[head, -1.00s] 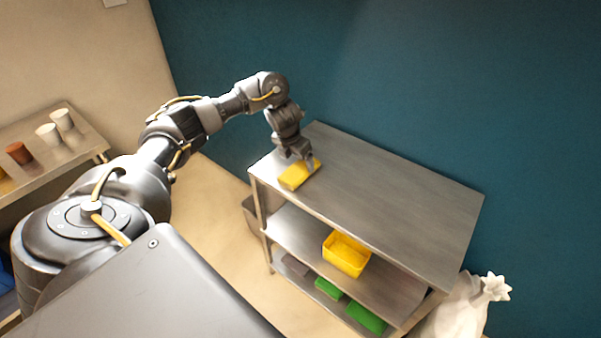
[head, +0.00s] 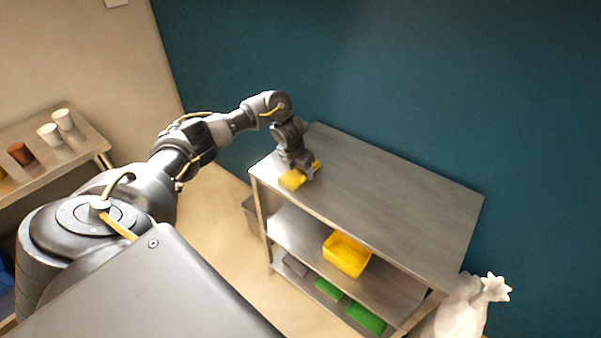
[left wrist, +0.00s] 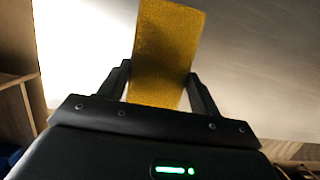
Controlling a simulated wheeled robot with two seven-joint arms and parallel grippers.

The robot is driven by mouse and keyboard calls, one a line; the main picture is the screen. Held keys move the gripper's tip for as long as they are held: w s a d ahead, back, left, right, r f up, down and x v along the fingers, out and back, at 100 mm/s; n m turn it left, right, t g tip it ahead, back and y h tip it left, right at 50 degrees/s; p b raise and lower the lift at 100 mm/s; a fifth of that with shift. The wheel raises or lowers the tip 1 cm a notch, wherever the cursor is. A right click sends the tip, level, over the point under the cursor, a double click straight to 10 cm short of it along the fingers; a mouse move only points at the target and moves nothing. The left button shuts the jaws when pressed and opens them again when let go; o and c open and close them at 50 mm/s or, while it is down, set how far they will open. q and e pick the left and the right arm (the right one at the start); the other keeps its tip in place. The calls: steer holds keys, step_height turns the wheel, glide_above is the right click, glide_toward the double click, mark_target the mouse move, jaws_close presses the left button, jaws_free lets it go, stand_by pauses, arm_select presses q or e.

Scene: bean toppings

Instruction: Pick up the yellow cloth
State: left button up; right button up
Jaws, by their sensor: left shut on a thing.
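The yellow cloth (head: 291,181) is at the left end of the metal table's top shelf (head: 390,195). It looks like a folded flat block. My left gripper (head: 299,173) points down over it and is shut on it. In the left wrist view the cloth (left wrist: 164,55) stands out between the two fingers of the gripper (left wrist: 160,90). Whether the cloth still touches the table top is hard to tell. My right gripper is not in view.
The rest of the table top is clear. A yellow bin (head: 346,256) is on the middle shelf, and green items (head: 366,319) lie on the bottom shelf. A white sack (head: 460,312) stands at the right. Cups (head: 50,134) stand on a side table at the left.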

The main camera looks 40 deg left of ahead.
mark_target(297, 170)
arm_select(q)
steer(key=shift+c, duration=1)
steer(key=shift+r+b, duration=0.3)
steer(key=shift+r, duration=0.25)
steer(key=v, duration=0.3)
steer(key=shift+w+a+r, duration=0.1)
steer(key=shift+a+r, duration=0.15)
steer(key=shift+r, duration=0.1)
steer(key=s+r+p, duration=0.1)
steer(key=r, duration=0.1)
steer(key=s+a+r, duration=0.1)
steer(key=s+r, duration=0.1)
steer(key=shift+s+p, duration=0.15)
steer(key=shift+p, duration=0.2)
steer(key=s+a+r, duration=0.2)
steer(key=s+r, duration=0.2)
steer(key=s, duration=0.5)
steer(key=shift+s+a+r, duration=0.15)
steer(key=shift+s+a, duration=0.1)
steer(key=shift+a, duration=0.05)
